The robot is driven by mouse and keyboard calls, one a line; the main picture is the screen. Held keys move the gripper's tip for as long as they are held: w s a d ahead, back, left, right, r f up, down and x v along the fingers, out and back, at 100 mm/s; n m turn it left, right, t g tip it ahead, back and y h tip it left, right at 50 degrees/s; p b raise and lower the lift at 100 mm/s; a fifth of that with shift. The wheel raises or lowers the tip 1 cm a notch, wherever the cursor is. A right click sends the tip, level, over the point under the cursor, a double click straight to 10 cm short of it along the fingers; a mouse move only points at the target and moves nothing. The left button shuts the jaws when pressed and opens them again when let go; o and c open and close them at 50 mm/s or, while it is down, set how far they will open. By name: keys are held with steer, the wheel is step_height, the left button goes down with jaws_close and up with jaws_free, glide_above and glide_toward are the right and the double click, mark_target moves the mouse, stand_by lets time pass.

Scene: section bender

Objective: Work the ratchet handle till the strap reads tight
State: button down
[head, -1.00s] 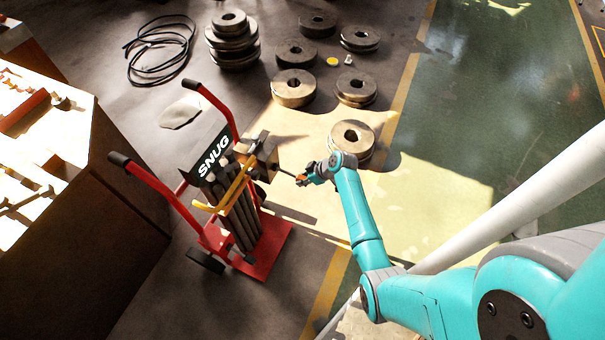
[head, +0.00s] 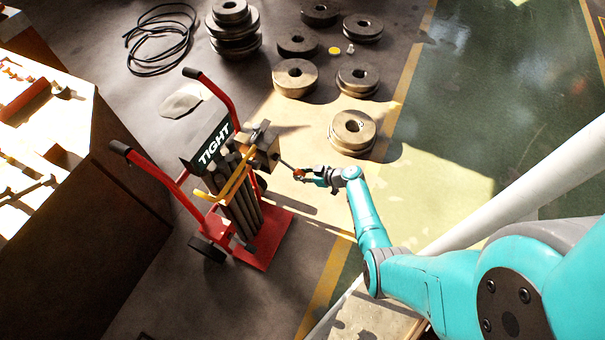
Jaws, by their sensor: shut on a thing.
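A red hand truck (head: 268,250) stands upright on the floor, carrying a bundle of grey bars (head: 238,212). A yellow strap (head: 232,180) runs around the bars. A dark sign (head: 214,144) at the top of the truck reads TIGHT. A boxy ratchet (head: 262,146) sits at the right side of the bundle. Its thin handle (head: 287,164) sticks out to the right, with an orange-red end. My gripper (head: 301,174) is shut on that end of the handle. The fingers are small here and partly cover the grip.
A workbench (head: 75,120) with tools stands at the left. Several steel rolls (head: 352,131) lie on the floor behind, and a black cable coil (head: 160,42) lies at the back left. The green floor at the right is mostly clear.

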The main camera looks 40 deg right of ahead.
steer(key=c, duration=0.9)
jaws_free()
steer(key=shift+w, duration=0.1)
steer(key=v, duration=1.2)
steer(key=shift+f, duration=0.1)
